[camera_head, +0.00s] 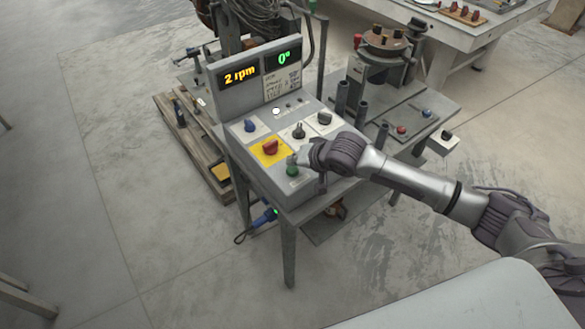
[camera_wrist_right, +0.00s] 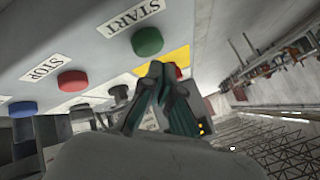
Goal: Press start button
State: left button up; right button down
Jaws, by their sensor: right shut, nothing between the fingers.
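The green start button (camera_wrist_right: 147,41) shows in the right wrist view beside its START label (camera_wrist_right: 130,18). In the head view the green button (camera_head: 292,165) is at the front of the sloped control panel (camera_head: 262,178), just left of my right gripper (camera_head: 300,157). My right gripper also shows in the wrist view (camera_wrist_right: 158,72), shut and empty. Its fingertips appear close to the button, just below it in that picture; I cannot tell whether they touch it. My left gripper is not in view.
A red STOP button (camera_wrist_right: 72,81) and a blue button (camera_wrist_right: 22,108) are beside the green one. A red knob (camera_head: 270,147) sits on a yellow plate nearby. Black knobs (camera_head: 299,130) are further back. The displays read 2 rpm (camera_head: 239,75) and 0° (camera_head: 284,58).

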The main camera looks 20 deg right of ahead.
aim_at(294, 170)
jog(key=shift+f, duration=0.15)
dwell(0.6)
jog(key=shift+f, duration=0.25)
jog(key=shift+f, duration=0.6)
dwell(0.8)
jog(key=shift+r+p, duration=0.95)
jog(key=shift+p, duration=0.15)
jog(key=shift+r, duration=0.1)
notch_tip(294, 170, up, 5)
jog(key=p, duration=0.5)
jog(key=shift+p, duration=0.35)
